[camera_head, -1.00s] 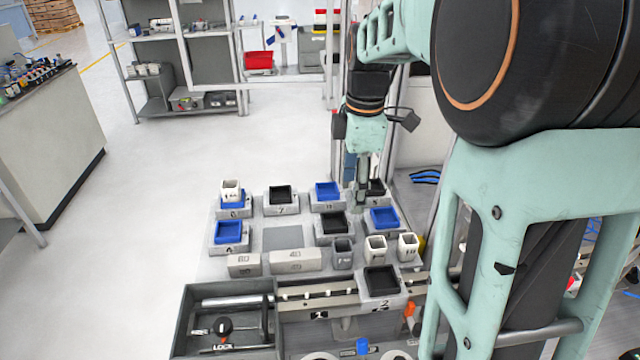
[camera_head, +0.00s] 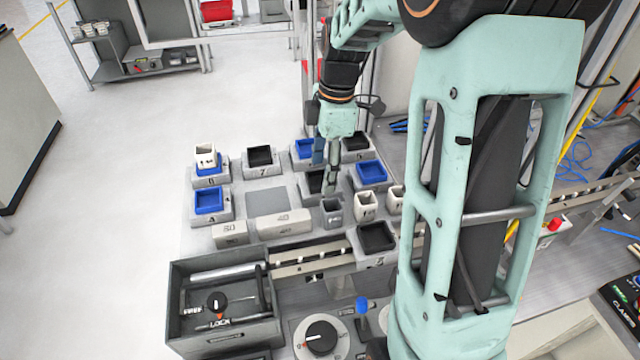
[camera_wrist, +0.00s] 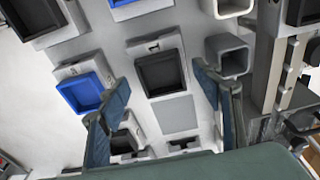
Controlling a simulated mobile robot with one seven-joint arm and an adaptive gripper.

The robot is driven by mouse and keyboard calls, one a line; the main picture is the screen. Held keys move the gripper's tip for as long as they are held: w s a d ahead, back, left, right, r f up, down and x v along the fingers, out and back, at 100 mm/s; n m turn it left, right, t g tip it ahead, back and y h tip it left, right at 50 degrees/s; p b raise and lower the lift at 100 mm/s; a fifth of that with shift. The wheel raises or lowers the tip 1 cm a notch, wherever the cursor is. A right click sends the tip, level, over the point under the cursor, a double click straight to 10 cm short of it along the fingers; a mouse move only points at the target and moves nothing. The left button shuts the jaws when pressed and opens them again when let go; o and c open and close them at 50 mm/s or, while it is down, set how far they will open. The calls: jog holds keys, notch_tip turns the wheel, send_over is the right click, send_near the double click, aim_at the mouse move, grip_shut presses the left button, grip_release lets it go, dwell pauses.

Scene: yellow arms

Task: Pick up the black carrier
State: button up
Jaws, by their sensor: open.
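Several black carriers sit in grey numbered holders on the workbench. One black carrier (camera_head: 260,157) is at the back left, another (camera_head: 356,142) at the back right, and one (camera_head: 376,237) at the front. A middle black carrier (camera_head: 315,182) is partly hidden behind my gripper (camera_head: 331,180). My gripper is open and empty, pointing down above the bench beside that middle carrier. In the wrist view, my two blue-grey fingers (camera_wrist: 163,82) are spread apart. A black carrier (camera_wrist: 160,73) shows between them, below and apart from the fingertips.
Blue carriers (camera_head: 210,200) (camera_head: 371,173) stand nearby. A white cup (camera_head: 205,155) sits in another blue carrier. A grey cup (camera_head: 332,210) and a white cup (camera_head: 365,206) stand in front of my gripper. A grey box (camera_head: 222,335) with a lock knob is front left.

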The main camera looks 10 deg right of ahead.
aim_at(320, 183)
jog(key=shift+a+f, duration=0.2)
jog(key=shift+f, duration=0.8)
jog(key=shift+a+f, duration=0.15)
jog(key=shift+f, duration=0.8)
jog(key=c, duration=1.2)
